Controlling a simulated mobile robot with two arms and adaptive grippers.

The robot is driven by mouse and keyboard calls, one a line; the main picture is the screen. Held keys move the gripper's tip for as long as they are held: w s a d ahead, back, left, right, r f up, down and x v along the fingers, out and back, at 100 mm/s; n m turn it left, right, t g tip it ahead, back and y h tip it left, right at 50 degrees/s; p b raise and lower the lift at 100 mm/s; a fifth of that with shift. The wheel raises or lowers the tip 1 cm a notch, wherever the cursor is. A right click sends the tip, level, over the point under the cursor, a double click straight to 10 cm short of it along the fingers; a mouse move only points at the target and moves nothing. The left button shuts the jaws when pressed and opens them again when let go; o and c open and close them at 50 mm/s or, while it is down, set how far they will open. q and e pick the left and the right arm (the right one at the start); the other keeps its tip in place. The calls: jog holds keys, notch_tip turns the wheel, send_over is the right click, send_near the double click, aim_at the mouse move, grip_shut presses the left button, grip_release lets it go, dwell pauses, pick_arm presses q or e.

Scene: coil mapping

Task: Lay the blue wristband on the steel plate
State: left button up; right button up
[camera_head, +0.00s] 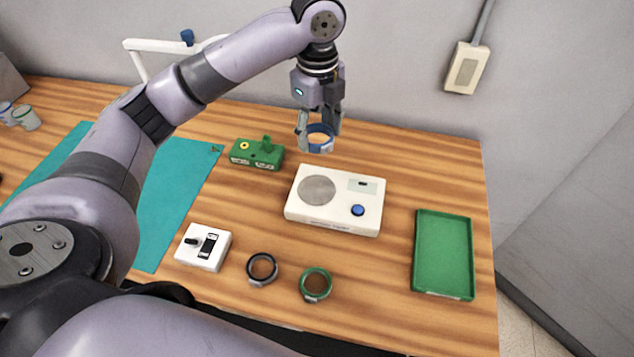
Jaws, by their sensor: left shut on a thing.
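The blue wristband (320,132) is a small ring held between the fingers of my left gripper (318,128). The gripper points down and is shut on the band, above the table's back part. The steel plate (317,190) is a round grey disc on the left half of a white device (332,223) with a blue button. The plate is bare. The band hangs behind and above the device, apart from the plate. My right gripper is not in view.
A black ring (262,268) and a green ring (316,285) lie in front of the device. A white switch box (203,247), a green box (257,153) and a teal mat (178,188) are to the left. A green tray (444,254) is at right.

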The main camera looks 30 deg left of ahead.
aim_at(317, 190)
pick_arm(q)
notch_tip(317, 190, down, 16)
jog(key=shift+r+p, duration=0.1)
jog(key=shift+p, duration=0.85)
jog(key=o, duration=0.5)
jog(key=shift+f, duration=0.2)
jog(key=o, duration=0.4)
jog(key=shift+o, duration=0.2)
notch_tip(317, 190, up, 12)
jog(key=b, duration=0.2)
jog(key=shift+r, duration=0.25)
